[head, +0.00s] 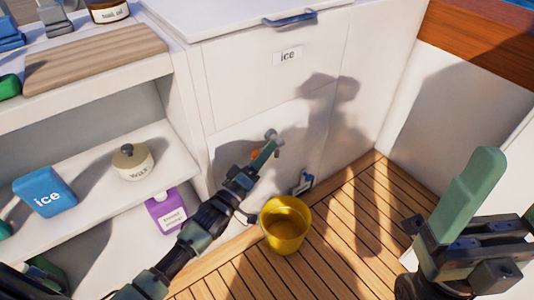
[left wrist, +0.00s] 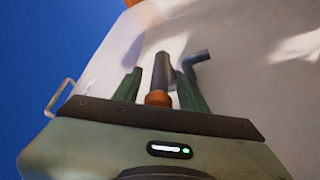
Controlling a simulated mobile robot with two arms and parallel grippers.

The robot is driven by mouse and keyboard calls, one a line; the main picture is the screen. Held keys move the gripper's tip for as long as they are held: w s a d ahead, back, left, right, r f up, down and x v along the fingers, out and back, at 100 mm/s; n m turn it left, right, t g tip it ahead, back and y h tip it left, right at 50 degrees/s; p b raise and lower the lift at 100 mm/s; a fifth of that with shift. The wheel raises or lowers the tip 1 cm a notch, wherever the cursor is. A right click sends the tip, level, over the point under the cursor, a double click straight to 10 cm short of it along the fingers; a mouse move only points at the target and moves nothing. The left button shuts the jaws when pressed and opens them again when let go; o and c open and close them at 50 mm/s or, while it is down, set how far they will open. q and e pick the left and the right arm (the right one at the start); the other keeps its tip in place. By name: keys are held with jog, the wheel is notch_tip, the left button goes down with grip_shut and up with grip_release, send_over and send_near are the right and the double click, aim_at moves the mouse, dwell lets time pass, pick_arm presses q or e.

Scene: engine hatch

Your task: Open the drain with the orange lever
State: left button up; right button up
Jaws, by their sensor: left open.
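The orange lever (head: 256,154) shows as a small orange patch on the white cabinet front, mostly hidden by my left gripper (head: 266,151). In the left wrist view an orange piece (left wrist: 158,98) with a dark grey cylinder (left wrist: 161,70) lies between the two green fingers. The fingers are apart, with no clear grip on it. A grey bent pipe (left wrist: 197,58) sticks out just beyond the right finger; it also shows at the gripper in the head view (head: 272,136). My right gripper (head: 472,200) is at the right; its opening is unclear.
A yellow bucket (head: 286,232) stands on the wooden deck (head: 345,235), below my left gripper. A small dark blue fitting (head: 302,182) sits low on the cabinet. The ice hatch (head: 240,75) has a blue handle (head: 290,18). Shelves (head: 85,160) with containers are at the left.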

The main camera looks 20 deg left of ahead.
pick_arm(q)
jog(key=shift+w+d+r, duration=0.1)
jog(key=shift+w+d, duration=0.05)
jog(key=shift+w, duration=0.3)
grip_shut()
dwell(1.1)
